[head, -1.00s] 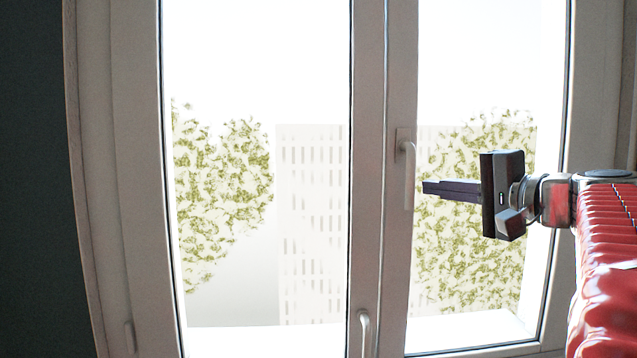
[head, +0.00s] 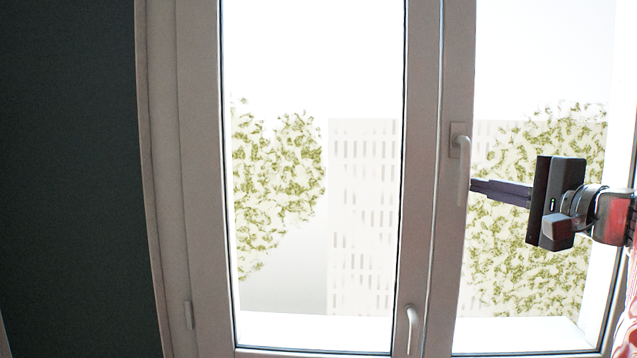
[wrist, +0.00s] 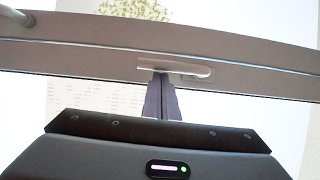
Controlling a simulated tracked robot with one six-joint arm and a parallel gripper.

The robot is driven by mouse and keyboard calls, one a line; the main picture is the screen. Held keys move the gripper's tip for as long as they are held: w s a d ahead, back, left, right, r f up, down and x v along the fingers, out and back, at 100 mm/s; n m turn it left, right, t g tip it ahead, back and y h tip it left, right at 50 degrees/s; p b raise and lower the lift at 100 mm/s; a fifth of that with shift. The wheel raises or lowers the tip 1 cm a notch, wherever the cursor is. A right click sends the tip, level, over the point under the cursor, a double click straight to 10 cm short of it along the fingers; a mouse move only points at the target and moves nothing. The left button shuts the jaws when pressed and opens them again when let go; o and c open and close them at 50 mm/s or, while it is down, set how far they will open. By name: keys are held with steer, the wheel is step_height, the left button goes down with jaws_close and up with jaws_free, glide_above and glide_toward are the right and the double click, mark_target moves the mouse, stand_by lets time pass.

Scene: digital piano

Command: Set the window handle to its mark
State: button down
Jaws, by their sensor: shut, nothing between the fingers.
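The window handle (head: 462,168) is pale, on the middle frame of the window, with its grip hanging down from its plate. I cannot make out a mark for the handle.
A second, lower handle (head: 412,328) sits on the middle frame, below and left of the first. Glass panes lie on both sides of the frame. A dark wall (head: 70,180) fills the left. Open space lies in front of the left pane (head: 300,60).

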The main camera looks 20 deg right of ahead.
steer(key=s+d, duration=0.3)
steer(key=s, duration=0.8)
steer(key=shift+d, duration=0.3)
stand_by(0.7)
